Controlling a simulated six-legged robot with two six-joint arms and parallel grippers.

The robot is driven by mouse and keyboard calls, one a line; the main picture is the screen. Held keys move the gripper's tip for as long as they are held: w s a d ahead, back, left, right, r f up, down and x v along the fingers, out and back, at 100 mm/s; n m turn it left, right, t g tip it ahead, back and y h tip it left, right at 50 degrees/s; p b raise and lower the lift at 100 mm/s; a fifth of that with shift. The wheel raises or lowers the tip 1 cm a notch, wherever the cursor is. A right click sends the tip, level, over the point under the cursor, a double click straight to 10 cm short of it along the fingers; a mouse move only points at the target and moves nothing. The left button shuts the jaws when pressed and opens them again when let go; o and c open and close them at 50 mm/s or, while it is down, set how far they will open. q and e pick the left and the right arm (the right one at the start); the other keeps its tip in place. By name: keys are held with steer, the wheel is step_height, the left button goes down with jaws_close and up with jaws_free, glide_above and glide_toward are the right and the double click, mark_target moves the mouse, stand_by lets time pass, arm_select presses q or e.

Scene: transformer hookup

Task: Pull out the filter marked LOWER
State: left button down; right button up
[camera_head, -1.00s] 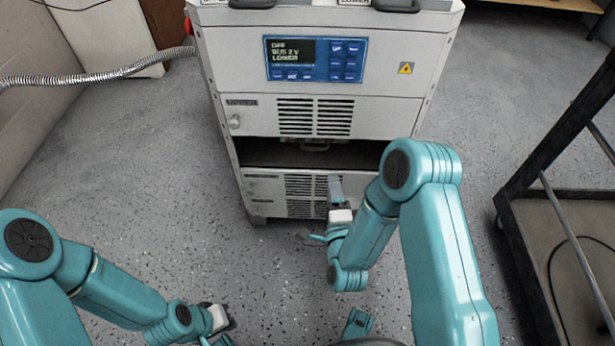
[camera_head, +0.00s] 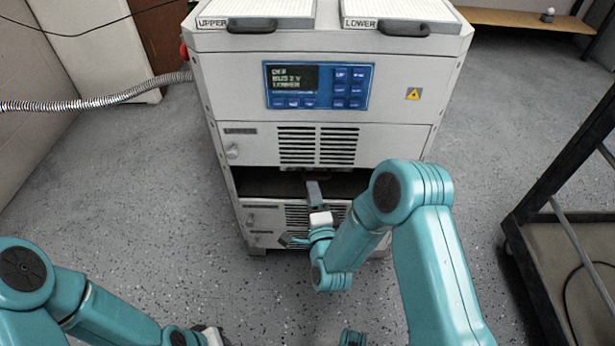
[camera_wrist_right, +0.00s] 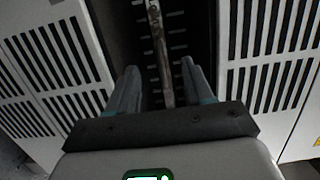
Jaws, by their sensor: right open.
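The cabinet (camera_head: 300,45) has two panels with dark handles on top. The right panel (camera_head: 395,10) has a label reading LOWER (camera_head: 360,22), the left one UPPER (camera_head: 212,22). Below the upper vented door is a dark open bay (camera_head: 265,182). My right gripper (camera_head: 313,186) is at the front of this bay. In the right wrist view the right gripper (camera_wrist_right: 159,72) is open, with a thin metal bar (camera_wrist_right: 160,50) between or just beyond its fingers; contact cannot be told. My left gripper (camera_head: 212,335) is low at the frame's bottom edge, mostly cut off.
A blue control panel (camera_head: 318,86) reads OFF, BUS 2 V, LOWER. A ribbed hose (camera_head: 95,101) runs to the cabinet's left. A dark-framed cart (camera_head: 540,235) stands at the right. Floor is clear on both sides of the cabinet.

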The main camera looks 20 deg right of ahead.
mark_target(307, 170)
steer(key=w, duration=0.2)
steer(key=w+b, duration=0.1)
steer(key=w, duration=0.2)
steer(key=w+b, duration=0.1)
steer(key=w, duration=0.2)
steer(key=shift+w+d, duration=0.1)
steer(key=shift+d, duration=0.2)
steer(key=shift+w, duration=0.6)
arm_select(q)
steer(key=w+f, duration=0.2)
steer(key=f, duration=0.1)
steer(key=shift+a+t, duration=0.2)
steer(key=shift+t, duration=0.2)
arm_select(e)
steer(key=shift+d+r, duration=0.1)
jaws_close()
